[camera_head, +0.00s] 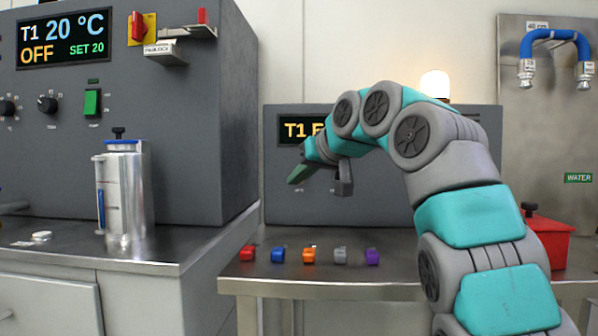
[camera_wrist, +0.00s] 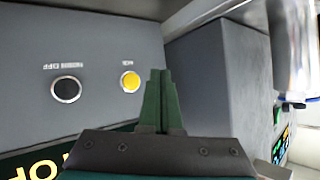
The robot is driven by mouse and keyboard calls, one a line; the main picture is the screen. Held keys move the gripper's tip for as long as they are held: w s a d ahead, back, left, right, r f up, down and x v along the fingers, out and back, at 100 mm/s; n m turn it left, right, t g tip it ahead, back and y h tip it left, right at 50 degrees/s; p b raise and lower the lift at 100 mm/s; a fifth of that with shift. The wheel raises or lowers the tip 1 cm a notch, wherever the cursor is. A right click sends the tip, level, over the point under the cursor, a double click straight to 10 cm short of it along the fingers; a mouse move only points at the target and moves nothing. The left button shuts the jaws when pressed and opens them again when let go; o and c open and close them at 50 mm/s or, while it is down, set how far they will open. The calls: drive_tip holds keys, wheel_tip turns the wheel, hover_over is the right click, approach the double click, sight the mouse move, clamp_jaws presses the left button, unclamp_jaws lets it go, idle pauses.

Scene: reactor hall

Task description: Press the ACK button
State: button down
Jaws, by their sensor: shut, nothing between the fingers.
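A round yellow button (camera_wrist: 130,81) sits on a grey panel in the wrist view, with a small upside-down label above it that may read ACK. A black button (camera_wrist: 66,89) with a label ending in OFF is to its left. My gripper (camera_wrist: 160,75) is shut and empty, its green fingertips just right of the yellow button in the picture; I cannot tell the gap to the panel. In the head view my gripper (camera_head: 299,174) is in front of the grey alarm box (camera_head: 385,205). I cannot make out the yellow button there.
A lit lamp (camera_head: 435,84) stands on the box, whose display (camera_head: 293,130) is partly covered by my arm. Several coloured small blocks (camera_head: 309,255) lie on the steel table (camera_head: 320,285) below. A large grey cabinet (camera_head: 180,120) and a metal canister (camera_head: 122,195) stand left.

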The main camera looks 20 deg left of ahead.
drive_tip(key=shift+w+a+p, duration=0.2)
drive_tip(key=shift+w+p, duration=0.4)
drive_tip(key=shift+w, duration=0.35)
drive_tip(key=shift+w+a+p, duration=0.25)
drive_tip(key=shift+w+p, duration=0.4)
drive_tip(key=shift+w, duration=0.25)
drive_tip(key=shift+w+a+p, duration=0.2)
drive_tip(key=shift+w+p, duration=0.4)
drive_tip(key=shift+w, duration=0.35)
drive_tip(key=shift+w, duration=0.1)
drive_tip(key=shift+w+a+p, duration=0.1)
drive_tip(key=shift+w+p, duration=0.2)
drive_tip(key=shift+p, duration=0.1)
drive_tip(key=shift+w+a+p, duration=0.1)
drive_tip(key=shift+w+p, duration=0.25)
drive_tip(key=shift+s, duration=0.1)
idle(0.5)
drive_tip(key=shift+s+d+b, duration=0.2)
drive_tip(key=shift+s+b, duration=0.45)
drive_tip(key=shift+b, duration=0.1)
